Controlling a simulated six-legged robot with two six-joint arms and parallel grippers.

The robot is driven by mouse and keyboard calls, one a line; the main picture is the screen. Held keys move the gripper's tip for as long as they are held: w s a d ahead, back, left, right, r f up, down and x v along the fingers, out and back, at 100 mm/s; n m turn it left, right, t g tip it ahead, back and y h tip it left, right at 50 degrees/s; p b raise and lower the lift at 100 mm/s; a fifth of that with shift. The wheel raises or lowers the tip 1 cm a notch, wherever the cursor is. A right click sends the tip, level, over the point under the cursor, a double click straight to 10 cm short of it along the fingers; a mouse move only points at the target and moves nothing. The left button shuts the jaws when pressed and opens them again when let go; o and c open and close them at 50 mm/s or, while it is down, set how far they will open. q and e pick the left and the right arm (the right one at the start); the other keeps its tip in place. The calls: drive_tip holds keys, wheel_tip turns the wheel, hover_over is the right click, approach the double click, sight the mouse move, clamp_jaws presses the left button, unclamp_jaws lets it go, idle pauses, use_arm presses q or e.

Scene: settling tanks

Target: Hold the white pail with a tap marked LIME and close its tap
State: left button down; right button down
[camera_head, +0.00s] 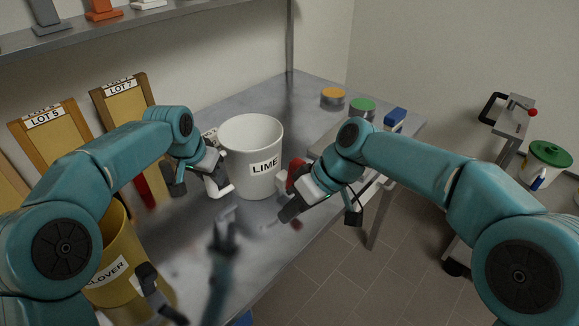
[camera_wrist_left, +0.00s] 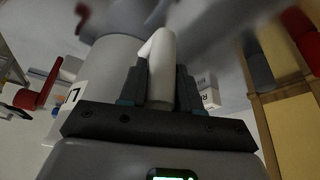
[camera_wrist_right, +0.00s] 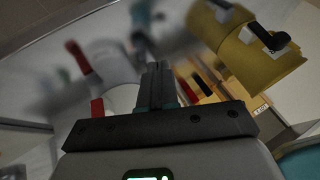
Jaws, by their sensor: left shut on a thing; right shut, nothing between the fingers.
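The white pail (camera_head: 253,135) marked LIME stands upright on the grey table; it also shows in the left wrist view (camera_wrist_left: 108,60). My left gripper (camera_head: 213,186) is shut on the pail's white handle (camera_wrist_left: 162,62), at the pail's left side. The tap's red part (camera_head: 297,168) shows at the pail's right, partly hidden behind my right gripper (camera_head: 289,212). A red lever (camera_wrist_left: 48,85) sticks out past the pail in the left wrist view. My right gripper is shut and empty, beside the tap; I cannot tell whether it touches it. Whether the tap is open is unclear.
A yellow CLOVER bucket (camera_head: 122,250) stands at the near left. Wooden LOT boards (camera_head: 122,100) lean on the wall. An orange-topped tin (camera_head: 333,97) and a green-topped tin (camera_head: 362,108) stand at the back right. A trolley (camera_head: 512,120) is off to the right.

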sight(292, 167)
drive_tip(key=w+a+r+m+t+h, duration=0.1)
drive_tip(key=w+a+r+t+h, duration=0.1)
drive_tip(key=r+t+h, duration=0.5)
wheel_tip(292, 167, up, 4)
drive_tip(key=shift+w+a+f, duration=0.2)
drive_tip(key=shift+w+a, duration=0.1)
drive_tip(key=shift+a, duration=0.35)
drive_tip(key=shift+f, duration=0.1)
drive_tip(key=w+d+f, duration=0.1)
drive_tip(key=w+f, duration=0.2)
drive_tip(key=w+d+f, duration=0.1)
drive_tip(key=w+f, duration=0.1)
drive_tip(key=f, duration=0.1)
drive_tip(key=w+d+f, duration=0.1)
drive_tip(key=w+f, duration=0.1)
drive_tip(key=w, duration=0.1)
drive_tip(key=shift+w+f, duration=0.3)
drive_tip(key=shift+f, duration=0.1)
drive_tip(key=shift+w+d, duration=0.1)
drive_tip(key=shift+d, duration=0.05)
